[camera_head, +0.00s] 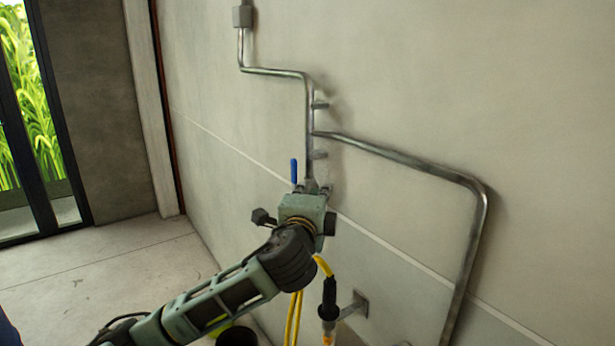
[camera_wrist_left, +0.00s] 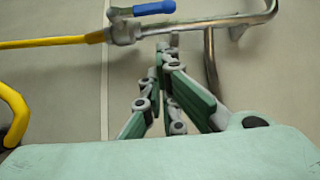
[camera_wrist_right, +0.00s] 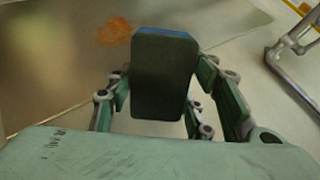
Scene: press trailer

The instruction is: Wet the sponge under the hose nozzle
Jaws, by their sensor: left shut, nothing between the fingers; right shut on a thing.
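The sponge (camera_wrist_right: 165,88) is a dark block with a thin blue edge in the right wrist view. My right gripper (camera_wrist_right: 162,72) is shut on it; neither shows in the head view. The hose nozzle (camera_head: 328,297) is black, at the end of a yellow hose (camera_head: 320,265), beside a wall bracket. Its lower end is hard to make out. My left gripper (camera_head: 312,188) is shut and empty beside the pipe valve. The valve's blue lever (camera_head: 294,171) stands upright in the head view and also shows near the closed fingers in the left wrist view (camera_wrist_left: 155,8).
A metal pipe (camera_head: 400,159) runs along the pale wall and bends down at the right. A dark bucket-like thing (camera_head: 236,336) is partly hidden behind my left arm. A flat panel with an orange stain (camera_wrist_right: 114,31) lies beyond the sponge. Open floor (camera_head: 110,270) is at left.

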